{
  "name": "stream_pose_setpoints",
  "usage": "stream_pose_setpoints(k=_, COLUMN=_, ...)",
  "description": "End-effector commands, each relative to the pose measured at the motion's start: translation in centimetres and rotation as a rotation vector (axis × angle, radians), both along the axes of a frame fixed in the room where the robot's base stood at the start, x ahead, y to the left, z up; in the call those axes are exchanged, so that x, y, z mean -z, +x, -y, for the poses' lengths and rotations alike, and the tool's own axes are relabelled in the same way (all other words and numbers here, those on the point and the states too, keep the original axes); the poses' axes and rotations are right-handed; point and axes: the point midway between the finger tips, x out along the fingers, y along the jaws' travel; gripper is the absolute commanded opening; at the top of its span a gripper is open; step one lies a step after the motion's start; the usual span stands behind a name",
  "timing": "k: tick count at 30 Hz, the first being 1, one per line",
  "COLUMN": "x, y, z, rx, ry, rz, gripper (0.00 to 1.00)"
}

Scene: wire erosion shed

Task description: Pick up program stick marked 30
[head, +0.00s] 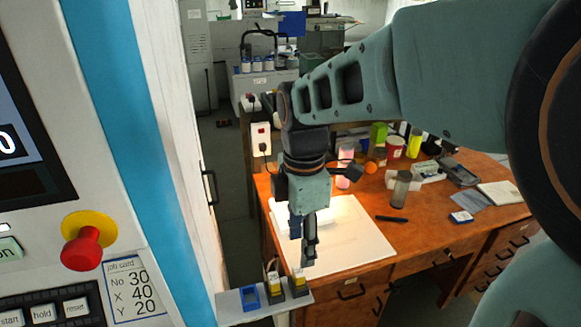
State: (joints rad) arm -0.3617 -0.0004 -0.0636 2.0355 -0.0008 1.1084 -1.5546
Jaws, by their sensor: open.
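Two small sticks with yellow labels stand upright in dark holders on a narrow grey shelf (236,309) at the lower middle of the head view. One is the left stick (273,281), the other the right stick (299,279). Their markings are too small to read, so I cannot tell which is marked 30. My gripper (309,262) points down just above and beside the right stick. Its jaws are open, and I see no stick held in them. I cannot tell whether a finger touches the right stick.
An empty-looking blue holder (249,298) sits left of the sticks. The machine panel at left has a red stop button (82,252) and a job card (133,290) reading No 30, X 40, Y 20. A cluttered wooden desk (420,229) with a white sheet (345,245) stands behind.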

Motion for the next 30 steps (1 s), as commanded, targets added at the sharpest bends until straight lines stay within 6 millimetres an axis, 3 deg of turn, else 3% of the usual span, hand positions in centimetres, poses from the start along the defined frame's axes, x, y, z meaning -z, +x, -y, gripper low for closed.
stream_pose_setpoints(k=6, x=3.9, y=0.0, z=0.0, rx=-0.002, ry=-0.001, rz=-0.002, gripper=0.43)
stream_pose_setpoints(k=17, x=5.9, y=0.2, z=-0.1, rx=0.001, ry=0.001, rz=0.001, gripper=0.43)
stream_pose_setpoints(k=27, x=10.1, y=0.6, z=-0.3, rx=0.002, ry=0.001, rz=0.001, gripper=0.43)
stream_pose_setpoints(k=30, x=10.5, y=0.6, z=-0.3, rx=0.002, ry=0.002, rz=0.002, gripper=0.43)
